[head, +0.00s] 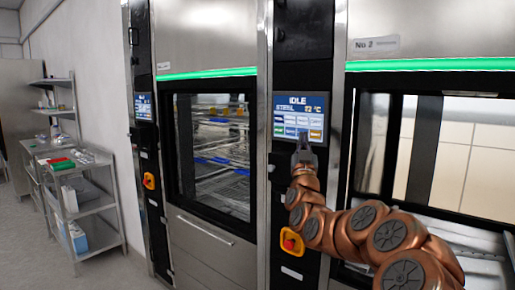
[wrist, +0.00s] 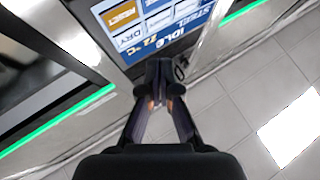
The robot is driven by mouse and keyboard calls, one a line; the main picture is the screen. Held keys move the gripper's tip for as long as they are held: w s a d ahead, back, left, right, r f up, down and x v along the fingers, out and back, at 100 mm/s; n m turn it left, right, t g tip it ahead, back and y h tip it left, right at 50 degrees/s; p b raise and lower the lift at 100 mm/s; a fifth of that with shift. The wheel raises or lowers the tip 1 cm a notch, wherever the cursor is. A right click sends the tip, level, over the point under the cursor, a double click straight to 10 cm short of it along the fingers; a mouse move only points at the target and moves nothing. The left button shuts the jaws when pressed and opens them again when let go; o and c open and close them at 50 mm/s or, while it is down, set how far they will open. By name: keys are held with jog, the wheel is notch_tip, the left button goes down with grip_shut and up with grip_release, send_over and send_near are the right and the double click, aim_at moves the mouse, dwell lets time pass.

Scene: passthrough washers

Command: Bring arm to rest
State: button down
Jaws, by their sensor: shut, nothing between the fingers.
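My gripper (head: 303,142) is at the end of my raised copper-coloured arm, in front of the control screen (head: 300,116) of the washer on the right. The gripper is shut and empty. Its tips overlap the screen's lower edge in the head view; I cannot tell whether they touch it. In the wrist view the closed fingers (wrist: 160,78) point at the lower edge of the screen (wrist: 155,22), which reads IDLE and STEEL with a temperature. My arm extends to the lower right of the head view.
A red emergency knob on a yellow plate (head: 291,242) sits below the screen, close to my arm. A second washer with a glass door (head: 212,150) stands to the left. A steel shelf cart (head: 92,205) with trays stands by the left wall. Grey floor lies between.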

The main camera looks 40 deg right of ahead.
jog(key=w+a+f+n+y+p, duration=0.1)
jog(key=w+a+f+n+y, duration=0.25)
jog(key=a+y, duration=0.4)
jog(key=w+a+f+n+y+p, duration=0.1)
jog(key=w+a+f+n+y, duration=0.2)
jog(key=a, duration=0.7)
jog(key=s+a+f+n+g+y+p, duration=0.1)
jog(key=s+a+f+g+y, duration=0.15)
jog(key=a+f, duration=0.45)
jog(key=s+a+f+n+g+y, duration=0.2)
jog(key=a+f+g+y, duration=0.2)
jog(key=a, duration=0.6)
jog(key=s+a+f+g+y+p, duration=0.1)
jog(key=s+a+f+g, duration=0.25)
jog(key=s, duration=0.35)
jog(key=s+a+f+g, duration=0.2)
jog(key=s+a+f, duration=0.1)
jog(key=s+f, duration=0.3)
jog(key=s+f+g+p, duration=0.1)
jog(key=s+g, duration=0.3)
jog(key=s, duration=0.9)
jog(key=s+f+m+g+h, duration=0.1)
jog(key=s+g, duration=0.3)
jog(key=s, duration=0.9)
jog(key=shift+s+a+f+g+p, duration=0.35)
jog(key=shift+a+f, duration=0.1)
jog(key=shift+f, duration=0.35)
